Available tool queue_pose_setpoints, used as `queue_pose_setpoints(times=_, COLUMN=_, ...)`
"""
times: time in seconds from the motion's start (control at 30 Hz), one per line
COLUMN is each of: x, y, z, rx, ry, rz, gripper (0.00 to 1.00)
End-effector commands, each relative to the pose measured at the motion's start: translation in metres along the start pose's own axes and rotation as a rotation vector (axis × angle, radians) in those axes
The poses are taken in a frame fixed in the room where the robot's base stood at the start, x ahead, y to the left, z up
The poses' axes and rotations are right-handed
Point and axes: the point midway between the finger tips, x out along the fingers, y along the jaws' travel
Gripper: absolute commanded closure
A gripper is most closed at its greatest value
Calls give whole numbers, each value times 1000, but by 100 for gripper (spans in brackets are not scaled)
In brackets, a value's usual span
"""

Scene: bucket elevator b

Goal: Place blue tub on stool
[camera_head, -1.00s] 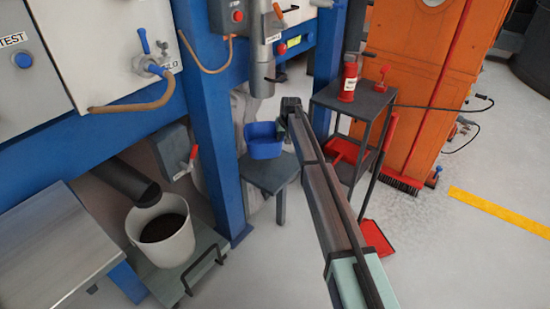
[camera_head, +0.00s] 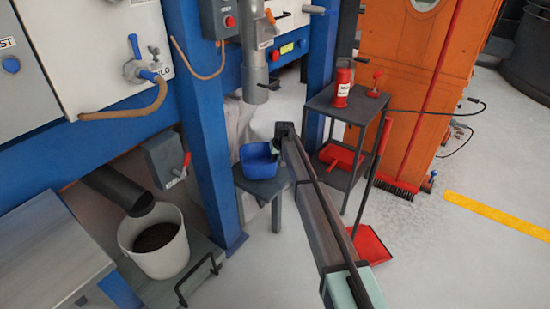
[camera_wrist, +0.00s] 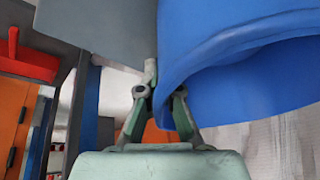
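The blue tub (camera_head: 260,166) is upright over the back part of the grey stool (camera_head: 263,188). Its base overlaps the stool top in the picture; I cannot tell whether it touches. My gripper (camera_head: 276,146) is at the tub's right rim. In the wrist view the blue tub (camera_wrist: 235,60) fills the upper right, and my gripper (camera_wrist: 162,96) has one finger on each side of its wall, seemingly clamped on it. One fingertip is hidden by the tub. A grey flat surface, likely the stool (camera_wrist: 95,30), is at the upper left.
A blue post (camera_head: 203,130) stands just left of the stool, and a metal spout (camera_head: 254,75) hangs above it. A dark shelf cart (camera_head: 345,108) with red items stands close on the right. A white bucket (camera_head: 140,250) stands at the lower left.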

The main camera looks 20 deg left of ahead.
Motion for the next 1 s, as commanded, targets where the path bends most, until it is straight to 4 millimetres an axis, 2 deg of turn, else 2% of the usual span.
queue_pose_setpoints(times=0.07, x=2, y=0, z=1, rx=0, ry=0, rz=0, gripper=100)
queue_pose_setpoints(times=0.17, x=2, y=0, z=1, rx=0, ry=0, rz=0, gripper=69)
queue_pose_setpoints(times=0.63, x=-4, y=0, z=0, rx=0, ry=0, rz=0, gripper=69)
queue_pose_setpoints(times=0.77, x=-18, y=0, z=0, rx=0, ry=0, rz=0, gripper=69)
queue_pose_setpoints(times=1.0, x=-60, y=0, z=1, rx=0, ry=0, rz=0, gripper=69)
